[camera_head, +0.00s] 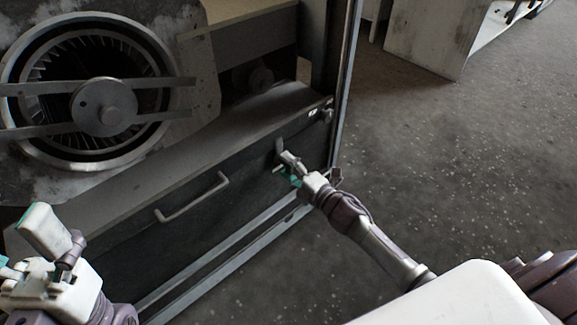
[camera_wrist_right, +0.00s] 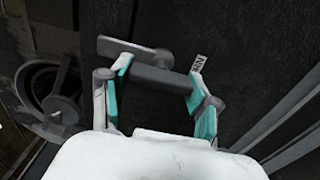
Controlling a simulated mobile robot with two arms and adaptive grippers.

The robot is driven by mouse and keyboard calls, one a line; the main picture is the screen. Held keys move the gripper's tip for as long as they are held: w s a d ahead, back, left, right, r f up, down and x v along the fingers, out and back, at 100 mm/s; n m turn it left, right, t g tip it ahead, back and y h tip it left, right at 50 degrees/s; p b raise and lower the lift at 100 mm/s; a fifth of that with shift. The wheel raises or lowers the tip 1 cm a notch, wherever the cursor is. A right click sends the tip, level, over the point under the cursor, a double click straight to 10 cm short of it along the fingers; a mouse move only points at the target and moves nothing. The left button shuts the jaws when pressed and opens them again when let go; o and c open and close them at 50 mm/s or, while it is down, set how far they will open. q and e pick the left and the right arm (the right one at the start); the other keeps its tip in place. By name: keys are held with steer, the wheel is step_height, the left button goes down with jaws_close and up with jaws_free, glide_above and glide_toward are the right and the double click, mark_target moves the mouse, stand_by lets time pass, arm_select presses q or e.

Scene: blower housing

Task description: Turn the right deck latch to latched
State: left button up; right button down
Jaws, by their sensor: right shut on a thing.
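The right deck latch (camera_head: 279,146) is a small grey part near the right end of the dark front panel. In the right wrist view the latch (camera_wrist_right: 155,76) shows as a grey bar with a flat plate at its upper left. My right gripper (camera_head: 287,167) reaches it from the front right. In the wrist view my right gripper (camera_wrist_right: 158,86) is shut on the bar, with one teal-padded finger at each end. My left gripper (camera_head: 42,250) is at the lower left, away from the latch and partly cut off; its jaws cannot be judged.
A blower housing with a round fan wheel (camera_head: 104,106) stands at the upper left, above the ledge. A bar handle (camera_head: 192,197) is on the panel, left of the latch. A metal post (camera_head: 343,90) rises at the right corner. The concrete floor (camera_head: 460,170) to the right is clear.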

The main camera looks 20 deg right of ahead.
steer(key=shift+a, duration=0.1)
stand_by(0.3)
steer(key=shift+c, duration=1.2)
jaws_free()
steer(key=shift+s+d+f, duration=0.1)
steer(key=shift+s+d, duration=0.1)
steer(key=shift+s, duration=0.2)
steer(key=v, duration=1.1)
steer(key=shift+a, duration=0.1)
